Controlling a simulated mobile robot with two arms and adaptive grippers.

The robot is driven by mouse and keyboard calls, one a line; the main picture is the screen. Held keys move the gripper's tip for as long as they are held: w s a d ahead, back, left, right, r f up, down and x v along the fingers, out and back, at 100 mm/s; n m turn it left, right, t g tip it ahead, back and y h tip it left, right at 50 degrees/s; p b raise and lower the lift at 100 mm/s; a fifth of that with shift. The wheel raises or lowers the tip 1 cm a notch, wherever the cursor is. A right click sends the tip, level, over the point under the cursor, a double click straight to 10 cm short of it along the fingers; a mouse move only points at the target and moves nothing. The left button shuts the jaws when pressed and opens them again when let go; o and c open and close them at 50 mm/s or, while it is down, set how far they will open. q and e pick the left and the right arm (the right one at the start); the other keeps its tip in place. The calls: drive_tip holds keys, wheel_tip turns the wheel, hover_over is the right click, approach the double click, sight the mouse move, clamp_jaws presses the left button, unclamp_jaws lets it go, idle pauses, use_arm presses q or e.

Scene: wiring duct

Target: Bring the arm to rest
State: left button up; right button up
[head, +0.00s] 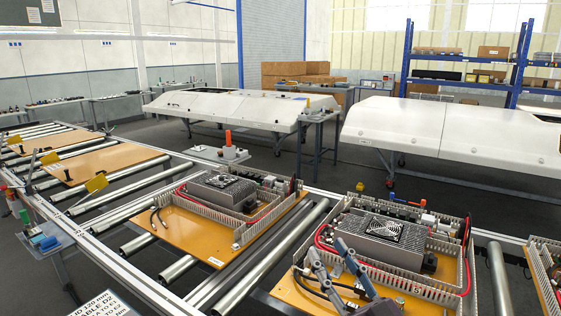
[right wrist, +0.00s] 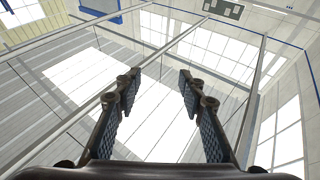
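My right gripper (head: 328,250) shows at the bottom of the head view, in front of the nearer orange board (head: 287,293). Its fingers point upward and are spread apart. In the right wrist view the right gripper (right wrist: 157,85) is open with nothing between its fingers, and the ceiling and walls lie beyond. The gripper hides part of the board and its black cables. Grey slotted wiring duct (head: 403,274) runs round the power unit (head: 380,235) on this board. My left gripper is not in view.
A second orange board (head: 183,240) with duct and a power unit lies to the left on the roller conveyor (head: 233,283). Another board (head: 541,287) is cut off at the right edge. White panels on stands (head: 455,130) and blue shelving (head: 518,65) stand behind.

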drive_tip(key=d+f+m+g+h, duration=0.1)
drive_tip(key=d+f+m+h, duration=0.4)
drive_tip(key=d+f+h, duration=0.25)
drive_tip(key=s+d+f+g+h, duration=0.1)
drive_tip(key=s+f+g, duration=0.2)
drive_tip(key=s+f, duration=0.2)
drive_tip(key=s+d+f+g, duration=0.2)
drive_tip(key=s+f+g, duration=0.2)
drive_tip(key=f, duration=0.5)
drive_tip(key=s+d+f+g+h, duration=0.1)
drive_tip(key=s+d+f+g, duration=0.1)
drive_tip(key=s+f, duration=0.5)
drive_tip(key=shift+s+d+f+g+h, duration=0.1)
drive_tip(key=shift+s+f+g+h, duration=0.3)
drive_tip(key=shift+g, duration=0.4)
drive_tip(key=s+a+f+n+g+y, duration=0.1)
drive_tip(key=s+f+g, duration=0.15)
drive_tip(key=s, duration=0.45)
drive_tip(key=s+a+f+n+g, duration=0.1)
drive_tip(key=s+f+g, duration=0.15)
drive_tip(key=s, duration=0.35)
wheel_tip(320, 180, down, 27)
drive_tip(key=s+g, duration=0.1)
drive_tip(key=s, duration=0.1)
drive_tip(key=s+d+f+g, duration=0.1)
drive_tip(key=s+d+f, duration=0.2)
drive_tip(key=s+f, duration=1.2)
drive_tip(key=shift+s+f, duration=0.2)
drive_tip(key=shift+s, duration=0.65)
